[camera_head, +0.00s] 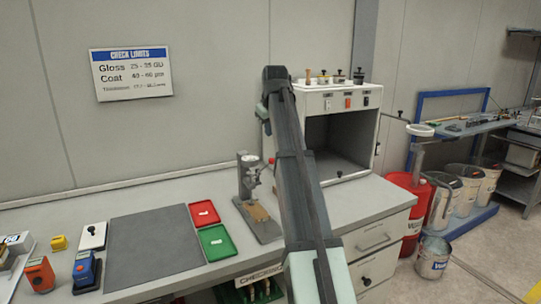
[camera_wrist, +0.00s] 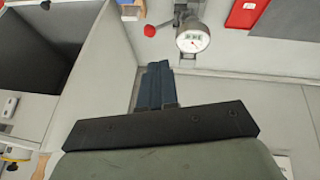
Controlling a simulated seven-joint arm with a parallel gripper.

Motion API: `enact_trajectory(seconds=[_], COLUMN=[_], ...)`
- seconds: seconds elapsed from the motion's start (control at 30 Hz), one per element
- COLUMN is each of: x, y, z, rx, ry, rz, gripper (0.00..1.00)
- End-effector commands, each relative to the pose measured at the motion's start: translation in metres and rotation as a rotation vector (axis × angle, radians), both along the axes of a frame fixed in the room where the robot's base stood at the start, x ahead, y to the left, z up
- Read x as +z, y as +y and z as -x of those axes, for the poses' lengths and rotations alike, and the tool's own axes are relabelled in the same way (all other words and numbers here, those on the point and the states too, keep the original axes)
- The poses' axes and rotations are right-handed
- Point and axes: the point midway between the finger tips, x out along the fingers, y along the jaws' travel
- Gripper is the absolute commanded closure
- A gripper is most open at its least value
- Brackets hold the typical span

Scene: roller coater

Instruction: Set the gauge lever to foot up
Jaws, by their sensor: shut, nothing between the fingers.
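The gauge stand (camera_head: 246,178) stands on the bench in the head view, left of my arm, with a brownish panel (camera_head: 257,212) on its base. A small red knob (camera_head: 271,161) shows beside it, at the edge of my arm; it looks like the lever's end. In the wrist view the gauge's round white dial (camera_wrist: 193,39) is at top centre, and the red knob (camera_wrist: 149,30) is left of it. My gripper (camera_wrist: 156,68) is shut and empty, its fingertips apart from the knob and dial in the picture. The lever's exact position is unclear.
A red tray (camera_head: 204,214) and a green tray (camera_head: 215,242) lie left of the gauge, beside a grey mat (camera_head: 153,251). An open-fronted cabinet (camera_head: 342,145) stands right of my arm, with several knobs on top. My arm hides part of the bench.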

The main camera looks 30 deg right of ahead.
Motion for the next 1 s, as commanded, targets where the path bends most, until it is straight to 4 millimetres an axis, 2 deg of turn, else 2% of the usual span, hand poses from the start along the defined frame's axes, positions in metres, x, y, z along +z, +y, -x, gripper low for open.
enact_trajectory(seconds=[0.37, 0.47, 1.0], x=[-0.007, -0.017, -0.097], y=[0.0, -0.002, -0.017], z=[-0.004, -0.009, -0.049], rx=[0.002, 0.001, 0.002], ry=[0.0, 0.0, 0.001], rz=[0.001, 0.002, 0.001], gripper=[1.0, 1.0, 1.0])
